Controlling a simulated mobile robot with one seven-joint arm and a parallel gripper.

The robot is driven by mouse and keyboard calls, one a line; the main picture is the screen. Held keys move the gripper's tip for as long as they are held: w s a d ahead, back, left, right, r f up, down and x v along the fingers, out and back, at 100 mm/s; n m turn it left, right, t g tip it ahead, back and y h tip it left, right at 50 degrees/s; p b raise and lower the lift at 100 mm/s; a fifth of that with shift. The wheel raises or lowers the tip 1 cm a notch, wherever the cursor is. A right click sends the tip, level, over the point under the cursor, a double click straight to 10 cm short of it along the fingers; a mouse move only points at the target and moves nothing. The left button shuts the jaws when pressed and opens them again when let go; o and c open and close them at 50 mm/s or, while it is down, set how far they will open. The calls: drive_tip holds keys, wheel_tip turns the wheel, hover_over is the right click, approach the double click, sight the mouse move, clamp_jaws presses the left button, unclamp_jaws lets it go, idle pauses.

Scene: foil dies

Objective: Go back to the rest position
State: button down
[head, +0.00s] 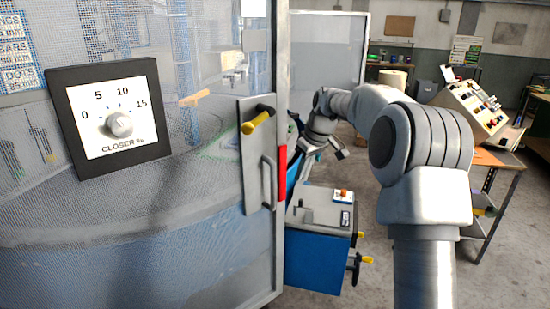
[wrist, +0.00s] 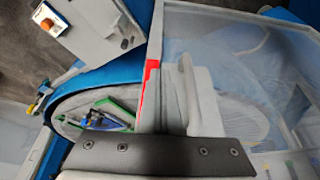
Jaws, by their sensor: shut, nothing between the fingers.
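My arm reaches forward from the lower right in the head view, and its wrist bends down beside the edge of the mesh guard door (head: 277,90). My gripper (wrist: 172,105) is shut and empty, seen from behind its dark mounting plate in the wrist view. In the head view its fingers are mostly hidden by the door edge. The grey door handle (head: 268,182) and a yellow-tipped lever (head: 257,122) sit on a plate on the door. A red strip (wrist: 150,75) on the door edge shows close to my gripper in the wrist view. I cannot tell if they touch.
A blue and grey cabinet (head: 318,250) with yellow-tipped levers stands below my wrist. A bench with a control console (head: 470,108) is at the right. Grey floor shows between cabinet and bench.

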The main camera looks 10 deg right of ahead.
drive_tip(key=s+a+r+m+h, duration=0.1)
drive_tip(key=s+r, duration=0.2)
drive_tip(key=s, duration=0.4)
drive_tip(key=s+a+r+m+t, duration=0.1)
drive_tip(key=s+r, duration=0.2)
drive_tip(key=s, duration=0.4)
drive_tip(key=s+a+r+m+h, duration=0.1)
drive_tip(key=s+r, duration=0.3)
drive_tip(key=s, duration=0.3)
drive_tip(key=s+f+m, duration=0.1)
drive_tip(key=s+f, duration=0.1)
drive_tip(key=s, duration=0.7)
drive_tip(key=s+f+m+t, duration=0.1)
drive_tip(key=s+f+m, duration=0.1)
drive_tip(key=s, duration=0.8)
drive_tip(key=shift+s+d+f+m, duration=0.25)
drive_tip(key=shift+f+m, duration=0.05)
drive_tip(key=shift+f, duration=0.55)
